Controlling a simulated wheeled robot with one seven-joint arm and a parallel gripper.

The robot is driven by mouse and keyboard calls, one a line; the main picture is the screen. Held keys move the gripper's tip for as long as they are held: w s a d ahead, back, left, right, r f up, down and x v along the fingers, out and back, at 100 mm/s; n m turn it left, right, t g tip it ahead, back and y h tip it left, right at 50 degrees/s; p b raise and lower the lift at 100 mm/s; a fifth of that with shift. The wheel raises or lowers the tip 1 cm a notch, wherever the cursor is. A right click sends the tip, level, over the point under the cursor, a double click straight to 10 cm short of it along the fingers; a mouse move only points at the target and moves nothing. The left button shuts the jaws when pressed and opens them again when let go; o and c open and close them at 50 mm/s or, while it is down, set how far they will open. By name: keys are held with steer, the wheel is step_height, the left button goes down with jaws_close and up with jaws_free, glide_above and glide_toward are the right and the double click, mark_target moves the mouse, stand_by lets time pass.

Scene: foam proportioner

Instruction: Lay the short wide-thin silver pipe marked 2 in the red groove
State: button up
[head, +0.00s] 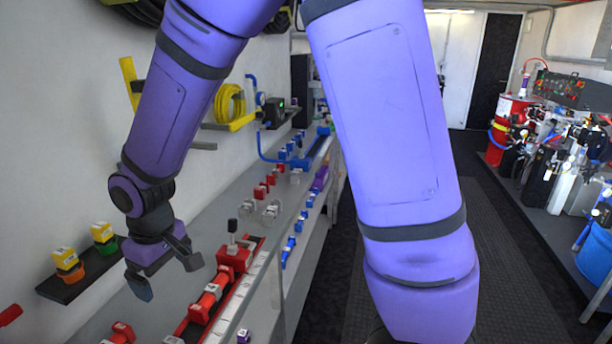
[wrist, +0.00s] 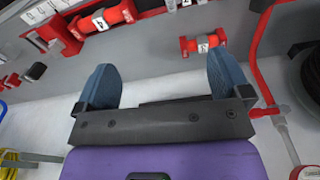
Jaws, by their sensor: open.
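Small silver pieces (head: 272,209) with white labels stand on the grey bench in the head view, beyond the red section. Their numbers are too small to read, so I cannot tell which is the short pipe marked 2. A long red channel (head: 186,326), seemingly the red groove, runs along the bench's near part with red pieces in it. My gripper (head: 167,272) is open and empty, above the bench to the left of the channel. In the wrist view my gripper (wrist: 160,82) shows two blue fingers wide apart with nothing between them.
A red pipe (wrist: 103,20) marked 4 and a smaller red labelled pipe (wrist: 203,43) lie near the fingers. A red block with a black knob (head: 235,258) rises beside my gripper. A black shelf (head: 80,275) with yellow-topped pieces is on the left wall.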

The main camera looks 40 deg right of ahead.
steer(key=s+d+r+m+t, duration=0.1)
steer(key=s+d+r+m, duration=0.1)
steer(key=d+r, duration=0.6)
steer(key=s+d+r+m+t, duration=0.1)
steer(key=s+d+r, duration=0.4)
steer(key=s, duration=0.3)
steer(key=s+d+r+m+t, duration=0.2)
steer(key=s+d+r, duration=0.4)
steer(key=s+r, duration=0.1)
steer(key=shift+s+d+r+m, duration=0.15)
steer(key=shift+s+d+m, duration=0.15)
steer(key=shift+s, duration=0.6)
steer(key=shift+a, duration=0.1)
